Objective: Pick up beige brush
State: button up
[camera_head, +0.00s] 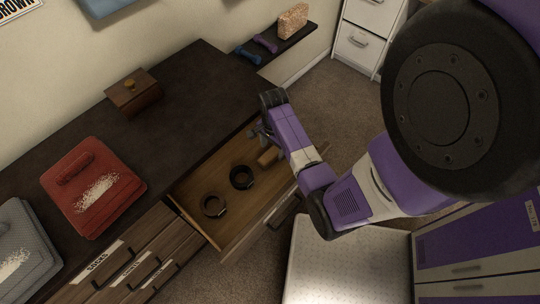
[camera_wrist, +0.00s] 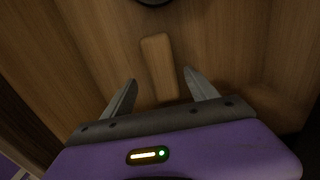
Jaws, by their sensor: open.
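The beige brush (camera_head: 268,157) lies in the open wooden drawer, near its far right end, partly hidden by my arm. In the wrist view the brush (camera_wrist: 157,58) is a plain, light wooden bar with rounded corners. My gripper (camera_head: 262,136) is over that end of the drawer. In the wrist view my gripper (camera_wrist: 160,77) is open, with one finger on each side of the brush's near part and nothing held. The gap in height between fingers and brush is hard to tell.
Two dark rings (camera_head: 241,178) (camera_head: 213,206) lie in the drawer (camera_head: 205,188) left of the brush. The drawer walls stand close around my gripper. A wooden box (camera_head: 134,97) and red folded cloth (camera_head: 92,187) are on the dark desktop (camera_head: 190,100).

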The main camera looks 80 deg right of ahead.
aim_at(271, 153)
jog(key=f, duration=0.4)
jog(key=shift+w+a, duration=0.1)
jog(key=shift+w, duration=0.15)
jog(key=shift+c, duration=0.5)
grip_shut()
